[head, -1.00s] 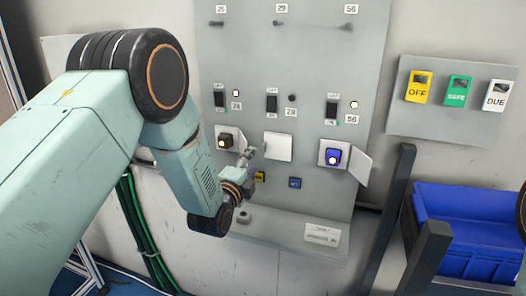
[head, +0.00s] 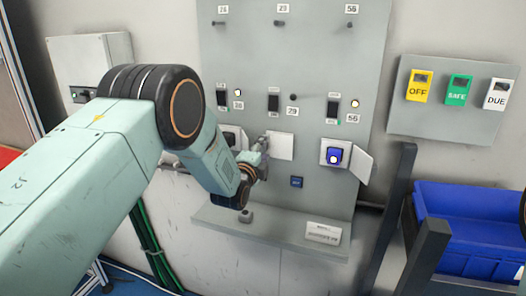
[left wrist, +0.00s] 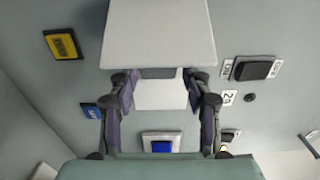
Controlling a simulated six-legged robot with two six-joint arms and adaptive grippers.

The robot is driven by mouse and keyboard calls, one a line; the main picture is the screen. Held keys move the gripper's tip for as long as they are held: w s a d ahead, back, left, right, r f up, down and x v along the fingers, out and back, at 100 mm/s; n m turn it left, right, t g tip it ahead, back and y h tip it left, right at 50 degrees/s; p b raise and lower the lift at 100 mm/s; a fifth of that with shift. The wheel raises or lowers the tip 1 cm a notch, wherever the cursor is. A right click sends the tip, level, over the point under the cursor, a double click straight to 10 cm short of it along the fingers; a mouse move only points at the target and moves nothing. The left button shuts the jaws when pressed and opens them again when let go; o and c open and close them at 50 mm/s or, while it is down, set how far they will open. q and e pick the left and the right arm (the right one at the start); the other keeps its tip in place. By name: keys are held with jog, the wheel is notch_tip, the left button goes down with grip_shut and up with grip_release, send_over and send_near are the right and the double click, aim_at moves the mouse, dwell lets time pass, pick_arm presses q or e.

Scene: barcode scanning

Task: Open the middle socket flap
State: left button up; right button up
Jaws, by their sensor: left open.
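The middle socket flap (head: 280,146) is a white square plate, shut flat against the grey panel. It also shows between the fingers in the left wrist view (left wrist: 160,96). My left gripper (head: 263,145) is open at the flap's left edge; I cannot tell whether it touches. In the left wrist view the open fingers (left wrist: 160,98) stand on either side of the flap with nothing gripped. A large pale plate (left wrist: 160,35), seemingly the left socket's open flap, is close above them. The right socket (head: 334,155) is blue with its flap (head: 358,165) open. My right gripper is not in view.
Switches (head: 273,101) and number labels sit above the sockets. A ledge (head: 275,231) juts out below. A blue bin (head: 470,232) and dark posts (head: 430,262) stand at the right. A sign board (head: 445,125) hangs on the wall.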

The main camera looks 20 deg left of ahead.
pick_arm(q)
jog(key=shift+a+f, duration=0.1)
jog(key=shift+c, duration=0.7)
jog(key=c, duration=0.5)
grip_shut()
